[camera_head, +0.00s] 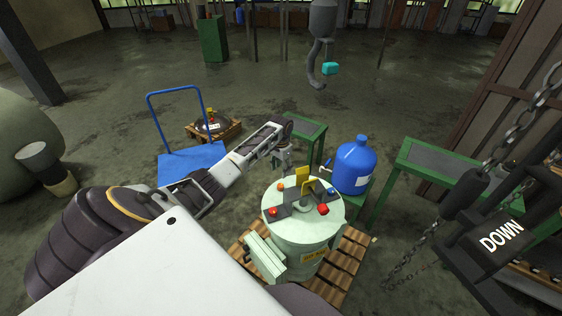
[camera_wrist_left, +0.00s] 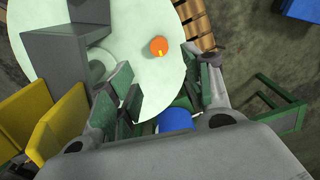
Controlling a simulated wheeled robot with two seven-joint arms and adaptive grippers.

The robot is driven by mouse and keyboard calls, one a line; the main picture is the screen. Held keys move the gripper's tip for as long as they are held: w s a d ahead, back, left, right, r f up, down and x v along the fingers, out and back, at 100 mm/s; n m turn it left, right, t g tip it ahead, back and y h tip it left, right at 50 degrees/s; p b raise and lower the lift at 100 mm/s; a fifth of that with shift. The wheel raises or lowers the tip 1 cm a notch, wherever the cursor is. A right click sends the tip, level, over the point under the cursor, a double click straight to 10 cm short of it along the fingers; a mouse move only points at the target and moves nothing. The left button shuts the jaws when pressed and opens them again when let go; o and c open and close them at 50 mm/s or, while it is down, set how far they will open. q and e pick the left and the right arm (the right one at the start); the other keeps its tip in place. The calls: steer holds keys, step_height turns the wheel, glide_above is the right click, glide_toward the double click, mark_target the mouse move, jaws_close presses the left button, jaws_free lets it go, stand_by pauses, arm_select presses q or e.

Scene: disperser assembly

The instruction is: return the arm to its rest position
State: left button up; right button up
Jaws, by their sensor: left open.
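My left arm (camera_head: 215,180) reaches in from the left. Its left gripper (camera_head: 285,160) is above the far left rim of the pale green drum (camera_head: 296,237), and it also shows in the left wrist view (camera_wrist_left: 165,88). The jaws are open, with nothing between them. The drum top carries grey blocks, a yellow part (camera_head: 302,174), red knobs (camera_head: 323,209) and an orange knob (camera_head: 280,186). The orange knob shows near the jaws in the left wrist view (camera_wrist_left: 158,46). My right gripper is not in view.
The drum stands on a wooden pallet (camera_head: 349,262). A blue jug (camera_head: 354,166) is close on its right, by green tables (camera_head: 433,158). A blue cart (camera_head: 190,160) and a smaller pallet (camera_head: 226,133) are behind the arm. Chains and a DOWN control (camera_head: 500,237) hang at right.

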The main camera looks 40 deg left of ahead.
arm_select(q)
steer(key=shift+r, duration=0.6)
steer(key=shift+s+f, duration=0.1)
stand_by(0.3)
